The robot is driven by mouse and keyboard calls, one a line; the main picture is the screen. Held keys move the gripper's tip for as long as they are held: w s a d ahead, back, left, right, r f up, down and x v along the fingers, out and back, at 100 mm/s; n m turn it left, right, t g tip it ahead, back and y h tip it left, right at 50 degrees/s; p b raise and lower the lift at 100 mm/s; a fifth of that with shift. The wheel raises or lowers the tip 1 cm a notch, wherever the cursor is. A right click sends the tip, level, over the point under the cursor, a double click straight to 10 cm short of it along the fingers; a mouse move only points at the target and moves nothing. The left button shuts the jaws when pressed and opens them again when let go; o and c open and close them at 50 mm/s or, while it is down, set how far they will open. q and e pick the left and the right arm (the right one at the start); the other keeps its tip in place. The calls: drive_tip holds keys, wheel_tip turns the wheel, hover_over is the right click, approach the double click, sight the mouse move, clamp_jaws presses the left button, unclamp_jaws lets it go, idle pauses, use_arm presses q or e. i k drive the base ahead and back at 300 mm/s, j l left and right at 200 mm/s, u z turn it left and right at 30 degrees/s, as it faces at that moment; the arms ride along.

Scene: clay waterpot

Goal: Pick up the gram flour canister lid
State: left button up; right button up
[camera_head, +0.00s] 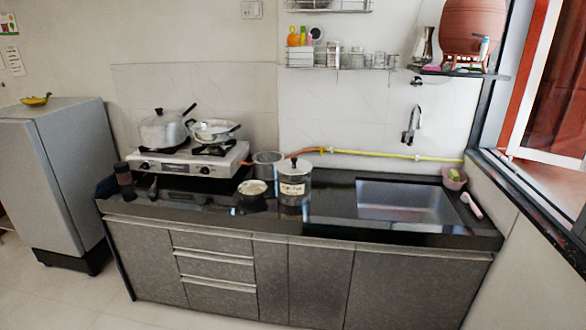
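The gram flour canister (294,188) is a metal cylinder with a pale label on its front, standing upright on the dark counter left of the sink. The print on the label is too small to read. Its lid (295,166) sits on top and has a small dark knob. Neither of my grippers is in view, and nothing touches the lid.
A metal pot (268,163) stands close behind and left of the canister, and a small bowl (252,188) sits left of it. Further left is the gas stove (188,160) with pans. The sink (405,201) is to the right. Counter in front of the canister is clear.

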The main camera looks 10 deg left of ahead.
sight(294, 166)
drive_tip(key=i+j+z, duration=0.15)
drive_tip(key=i+j, duration=0.15)
drive_tip(key=i, duration=0.3)
drive_tip(key=i+j+z, duration=0.1)
drive_tip(key=i+j, duration=0.25)
drive_tip(key=i, duration=0.2)
